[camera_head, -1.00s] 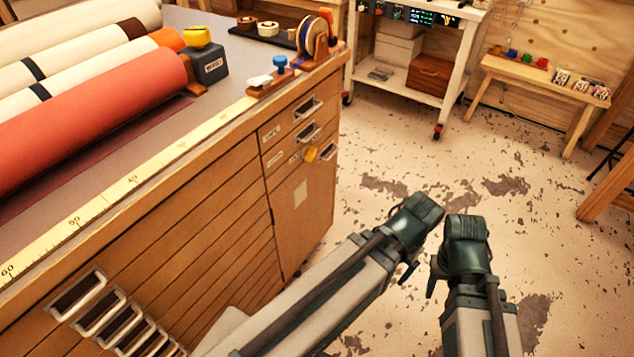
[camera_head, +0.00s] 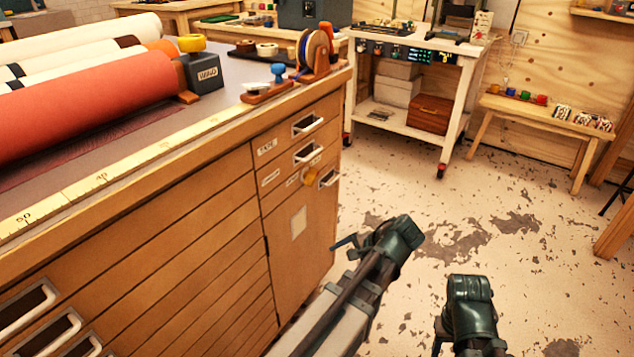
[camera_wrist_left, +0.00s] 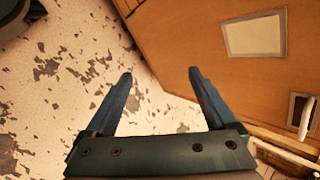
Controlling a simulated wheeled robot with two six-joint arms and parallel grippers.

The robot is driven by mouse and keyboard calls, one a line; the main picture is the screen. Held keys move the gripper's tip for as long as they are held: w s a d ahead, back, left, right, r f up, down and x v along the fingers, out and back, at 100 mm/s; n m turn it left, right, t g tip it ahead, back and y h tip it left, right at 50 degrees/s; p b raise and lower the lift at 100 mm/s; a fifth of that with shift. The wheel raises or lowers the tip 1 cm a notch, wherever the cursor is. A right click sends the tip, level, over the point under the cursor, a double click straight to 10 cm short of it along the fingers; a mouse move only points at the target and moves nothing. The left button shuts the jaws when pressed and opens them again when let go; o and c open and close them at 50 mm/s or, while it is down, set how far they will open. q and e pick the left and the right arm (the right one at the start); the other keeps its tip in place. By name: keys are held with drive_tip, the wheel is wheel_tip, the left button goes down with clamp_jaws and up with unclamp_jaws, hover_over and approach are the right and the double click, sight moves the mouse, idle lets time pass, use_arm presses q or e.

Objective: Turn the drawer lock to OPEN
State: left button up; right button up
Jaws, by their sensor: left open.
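In the left wrist view the left gripper (camera_wrist_left: 160,73) is open and empty, beside the cabinet front; the knob does not show there. My right gripper (camera_head: 438,340) is low in the head view, partly cut off, its jaws unclear.
A pale card (camera_head: 299,222) is on the cabinet front below the knob. Rolls (camera_head: 90,105), a tape dispenser (camera_head: 316,52) and a yellow-topped block (camera_head: 203,72) are on top. A white cart (camera_head: 458,105) stands behind; the floor (camera_head: 500,225) between is clear.

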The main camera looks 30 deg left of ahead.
use_arm(q)
drive_tip(key=w+a+r+m+y, duration=0.1)
drive_tip(key=w+r+m+y, duration=0.25)
drive_tip(key=r+y, duration=0.35)
drive_tip(key=m+t+y, duration=0.1)
drive_tip(key=m+y, duration=0.1)
drive_tip(key=y, duration=0.1)
approach(315, 179)
drive_tip(key=shift+n, duration=0.35)
drive_tip(key=a, duration=0.9)
drive_tip(key=shift+w+a+f, duration=0.1)
drive_tip(key=shift+w+a, duration=0.15)
drive_tip(key=shift+w, duration=0.15)
drive_tip(key=c, duration=1.4)
